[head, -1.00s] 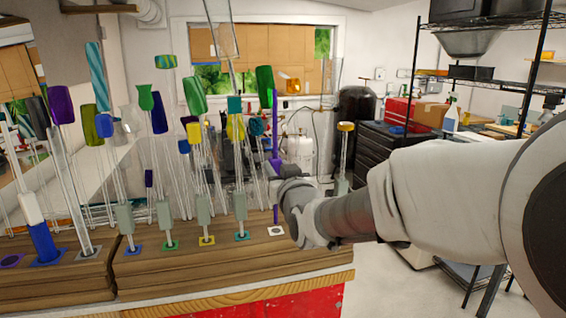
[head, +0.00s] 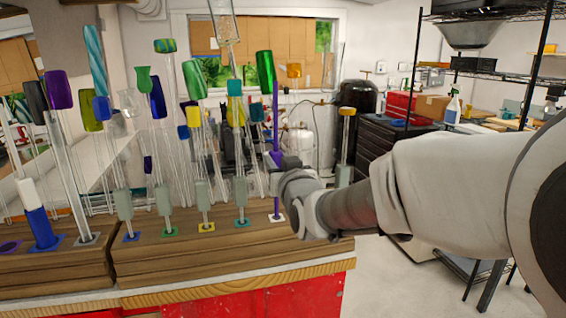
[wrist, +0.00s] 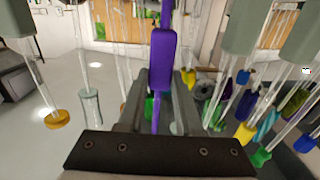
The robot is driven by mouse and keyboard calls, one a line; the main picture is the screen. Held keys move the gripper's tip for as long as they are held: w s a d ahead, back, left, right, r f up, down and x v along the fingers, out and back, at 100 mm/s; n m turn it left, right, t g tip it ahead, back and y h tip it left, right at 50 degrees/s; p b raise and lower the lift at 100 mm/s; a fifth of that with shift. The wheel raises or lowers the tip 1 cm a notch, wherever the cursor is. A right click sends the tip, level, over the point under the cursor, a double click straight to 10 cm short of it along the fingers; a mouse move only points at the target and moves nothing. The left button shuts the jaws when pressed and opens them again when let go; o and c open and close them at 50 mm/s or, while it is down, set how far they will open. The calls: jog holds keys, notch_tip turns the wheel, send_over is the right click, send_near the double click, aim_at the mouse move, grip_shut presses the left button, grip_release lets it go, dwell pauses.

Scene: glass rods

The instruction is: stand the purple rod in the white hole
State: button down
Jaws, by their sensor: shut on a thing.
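The purple rod (head: 276,115) is upright in the head view, with a thicker purple grip part at my gripper's height. My gripper (head: 279,162) is shut on that part, and the arm reaches in from the right. The rod's thin lower end comes down to the white-marked hole (head: 281,218) near the block's right front edge. The rod covers the hole's centre, and I cannot tell how deep the tip is. In the wrist view the purple rod (wrist: 162,58) runs between the two fingers of my gripper (wrist: 160,95).
Clear rods with green-grey grips stand in a row to the left, in teal (head: 242,222), yellow (head: 207,227), green and blue marked holes of the wooden block (head: 180,252). Tall coloured-top rods crowd behind. The block's front strip is clear.

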jog(key=shift+f+b, duration=2.3)
jog(key=shift+b, duration=0.3)
jog(key=shift+f+b, duration=0.35)
jog(key=shift+b, duration=0.15)
jog(key=c, duration=0.5)
grip_release()
jog(key=v, duration=1.7)
jog(key=s+d+f+m+g+h+p, duration=0.1)
jog(key=s+d+f+g+h+p, duration=0.1)
jog(key=s+d+f+g, duration=0.2)
jog(key=s+d+f+m+g+h+p, duration=0.2)
jog(key=s+d+g, duration=0.5)
jog(key=s, duration=0.5)
jog(key=shift+d+f+g+h+p, duration=0.4)
jog(key=shift+f+h+p, duration=0.15)
jog(key=shift+f, duration=0.4)
